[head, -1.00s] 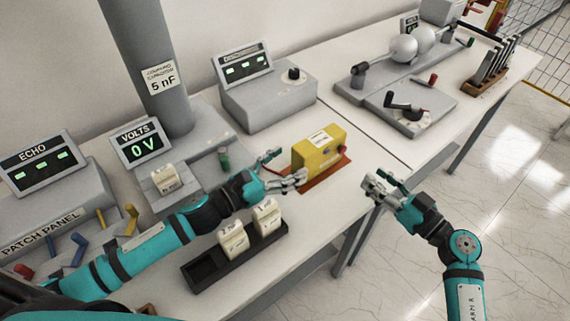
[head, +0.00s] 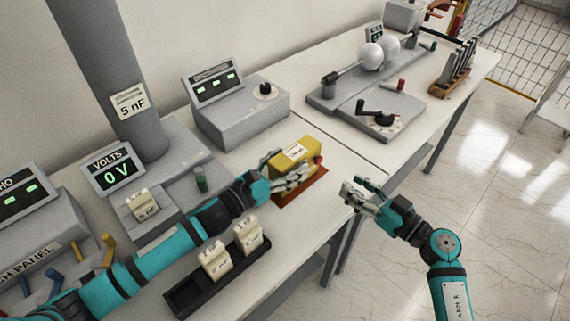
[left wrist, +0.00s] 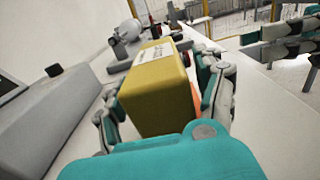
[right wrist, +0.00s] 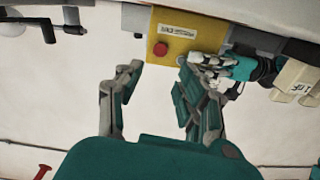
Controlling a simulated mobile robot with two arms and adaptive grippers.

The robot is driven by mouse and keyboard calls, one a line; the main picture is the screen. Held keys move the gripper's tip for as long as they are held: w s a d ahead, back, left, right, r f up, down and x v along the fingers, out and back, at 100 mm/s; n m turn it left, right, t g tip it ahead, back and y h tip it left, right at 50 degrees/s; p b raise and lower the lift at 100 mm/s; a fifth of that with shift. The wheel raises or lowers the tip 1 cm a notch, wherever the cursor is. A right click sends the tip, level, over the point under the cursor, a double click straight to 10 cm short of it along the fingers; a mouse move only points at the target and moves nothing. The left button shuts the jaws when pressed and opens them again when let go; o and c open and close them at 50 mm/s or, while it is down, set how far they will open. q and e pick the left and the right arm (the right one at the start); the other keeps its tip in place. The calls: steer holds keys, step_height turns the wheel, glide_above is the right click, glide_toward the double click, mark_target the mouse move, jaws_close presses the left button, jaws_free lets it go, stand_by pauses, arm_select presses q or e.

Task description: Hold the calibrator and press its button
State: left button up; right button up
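The calibrator is a yellow box (head: 298,152) on a red-orange mat (head: 302,190) near the table's front edge. Its face with a red button (right wrist: 160,48) shows in the right wrist view. My left gripper (head: 284,166) has its fingers on either side of the box's left end. In the left wrist view the fingers flank the calibrator (left wrist: 158,95), with a gap visible on the right side. My right gripper (head: 355,190) is open and empty, apart from the box, in front of the button side; the right wrist view shows its parted fingers (right wrist: 160,70).
A black rack (head: 187,300) with pale blocks stands at the front, below my left arm. A grey meter box (head: 240,115) is behind the calibrator. A crank unit (head: 375,105) with spheres stands at the back right.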

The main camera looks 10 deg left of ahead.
arm_select(q)
jaws_close()
arm_select(e)
jaws_close()
stand_by(1.4)
